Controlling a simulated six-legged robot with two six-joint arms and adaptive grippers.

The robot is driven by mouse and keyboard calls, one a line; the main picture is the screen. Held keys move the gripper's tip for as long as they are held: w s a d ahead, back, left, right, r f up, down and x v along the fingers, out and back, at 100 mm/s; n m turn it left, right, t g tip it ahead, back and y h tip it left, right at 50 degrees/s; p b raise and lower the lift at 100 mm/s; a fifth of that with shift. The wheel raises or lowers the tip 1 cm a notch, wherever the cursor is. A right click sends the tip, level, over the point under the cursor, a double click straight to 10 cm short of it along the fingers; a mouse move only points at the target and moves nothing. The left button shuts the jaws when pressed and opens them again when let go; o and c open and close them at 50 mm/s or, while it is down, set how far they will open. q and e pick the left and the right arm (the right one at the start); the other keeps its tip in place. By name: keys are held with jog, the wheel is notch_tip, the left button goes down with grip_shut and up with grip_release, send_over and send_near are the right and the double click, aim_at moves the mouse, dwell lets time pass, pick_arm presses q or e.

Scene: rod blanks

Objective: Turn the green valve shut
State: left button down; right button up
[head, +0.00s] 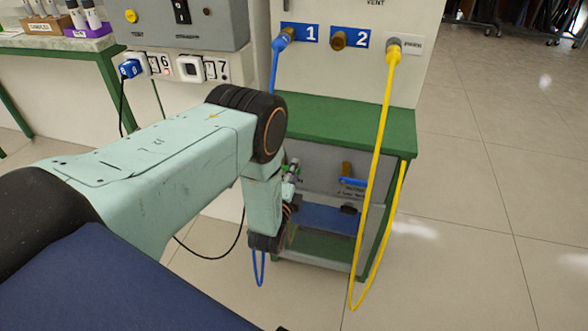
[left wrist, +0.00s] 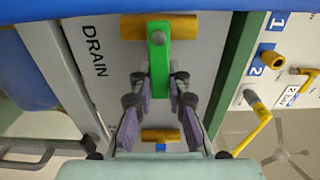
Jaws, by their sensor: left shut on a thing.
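The green valve handle (left wrist: 158,68) stands out in the left wrist view, joined at its top to a horizontal brass valve body (left wrist: 182,27). The lever runs down the picture, across the line of the brass body. The word DRAIN is printed on the panel left of it. My left gripper (left wrist: 157,88) has its fingers on either side of the lever and is shut on it. In the head view my left gripper (head: 291,172) reaches the lower front of the green-topped cart, and my arm hides most of the valve. My right gripper is not in view.
A second brass valve (head: 347,170) with a blue handle (head: 352,182) sits right of the gripper. A yellow hose (head: 377,150) hangs in a loop in front of the cart (head: 345,122). A blue hose (head: 275,62) hangs from port 1. Tiled floor is free at right.

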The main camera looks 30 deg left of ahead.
pick_arm(q)
jog(key=shift+a, duration=0.1)
dwell(0.4)
jog(key=c, duration=1.3)
grip_release()
jog(key=shift+s, duration=0.1)
jog(key=v, duration=1.2)
